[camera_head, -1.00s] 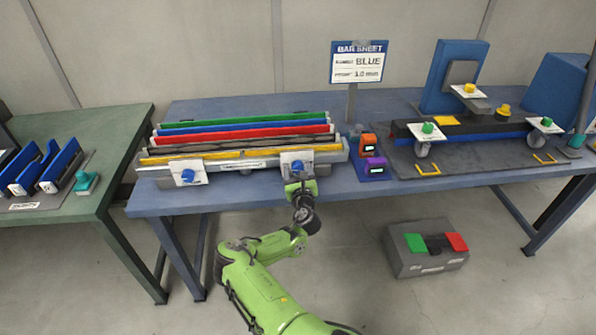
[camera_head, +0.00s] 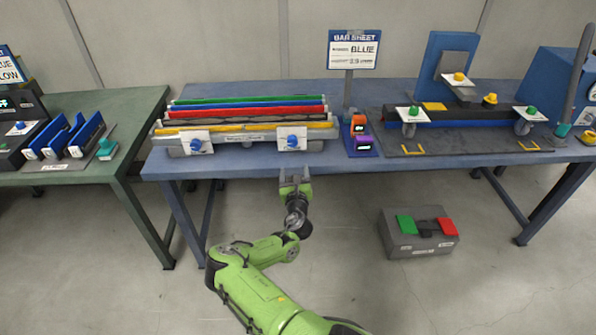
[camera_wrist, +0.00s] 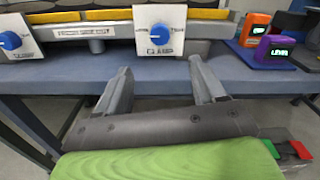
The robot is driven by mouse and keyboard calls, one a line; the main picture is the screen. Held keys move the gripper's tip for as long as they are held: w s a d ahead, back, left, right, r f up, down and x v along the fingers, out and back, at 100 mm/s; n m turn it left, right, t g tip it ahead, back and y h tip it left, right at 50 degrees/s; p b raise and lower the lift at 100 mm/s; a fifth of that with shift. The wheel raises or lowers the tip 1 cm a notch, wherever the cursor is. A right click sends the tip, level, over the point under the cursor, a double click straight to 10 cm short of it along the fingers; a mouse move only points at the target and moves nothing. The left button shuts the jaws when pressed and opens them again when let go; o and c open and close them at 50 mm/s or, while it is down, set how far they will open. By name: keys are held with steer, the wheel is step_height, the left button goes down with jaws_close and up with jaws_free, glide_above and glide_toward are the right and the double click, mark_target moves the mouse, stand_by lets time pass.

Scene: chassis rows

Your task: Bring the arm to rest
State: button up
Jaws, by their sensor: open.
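My green arm reaches forward in the head view, and my gripper (camera_head: 294,180) is in front of the blue table's front edge, apart from everything. In the wrist view my gripper (camera_wrist: 165,88) shows its two grey fingers spread apart with nothing between them. Just beyond the fingertips is a white clamp plate with a blue knob (camera_wrist: 160,36); it also shows in the head view (camera_head: 291,142). A second clamp plate with a blue knob (camera_head: 196,144) is to its left.
The blue table (camera_head: 240,166) carries a rack of coloured bars (camera_head: 250,113), orange and purple devices (camera_head: 362,141) and a wheeled chassis (camera_head: 460,115). A green table (camera_head: 140,107) is at left. A grey box with green and red pads (camera_head: 418,245) lies on the floor.

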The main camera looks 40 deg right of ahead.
steer(key=shift+w+f, duration=0.15)
stand_by(0.3)
